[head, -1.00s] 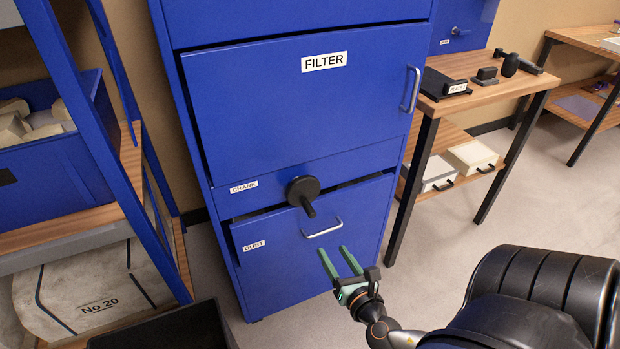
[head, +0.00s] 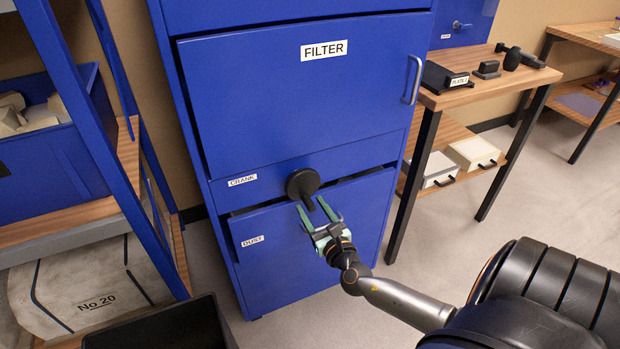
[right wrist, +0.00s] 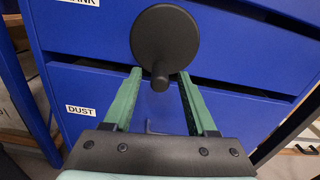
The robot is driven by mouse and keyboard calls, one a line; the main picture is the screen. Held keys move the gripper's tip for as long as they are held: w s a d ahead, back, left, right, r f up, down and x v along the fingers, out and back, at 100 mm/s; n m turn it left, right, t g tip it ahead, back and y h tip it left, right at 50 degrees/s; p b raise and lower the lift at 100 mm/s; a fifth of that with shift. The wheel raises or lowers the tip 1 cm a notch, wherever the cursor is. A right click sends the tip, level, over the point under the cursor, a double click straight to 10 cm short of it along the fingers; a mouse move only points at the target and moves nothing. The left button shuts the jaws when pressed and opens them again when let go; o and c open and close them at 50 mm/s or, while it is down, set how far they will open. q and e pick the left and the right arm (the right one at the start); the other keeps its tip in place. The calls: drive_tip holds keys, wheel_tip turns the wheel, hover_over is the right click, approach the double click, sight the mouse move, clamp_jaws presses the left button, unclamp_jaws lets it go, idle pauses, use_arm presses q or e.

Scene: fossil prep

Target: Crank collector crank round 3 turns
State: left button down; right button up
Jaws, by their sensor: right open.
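The collector crank (head: 303,183) is a black round disc with a short handle peg, on the blue cabinet beside the CRANK label (head: 242,180). In the head view my right gripper (head: 315,212) is just below the disc, with its green fingers apart. In the right wrist view the crank disc (right wrist: 165,40) is straight ahead, and its peg (right wrist: 160,76) points at me. The peg is at or near the gap between the open fingertips (right wrist: 160,75); I cannot tell whether it is inside or touching. My left gripper is not in view.
The FILTER door (head: 300,90) is above the crank, and the DUST drawer (head: 275,245) is below it, slightly tilted out. A black bin (head: 160,325) stands at lower left, a blue shelf rack (head: 95,130) at left. A wooden bench (head: 490,85) stands at right.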

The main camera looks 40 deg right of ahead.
drive_tip(key=shift+x, duration=0.85)
clamp_jaws()
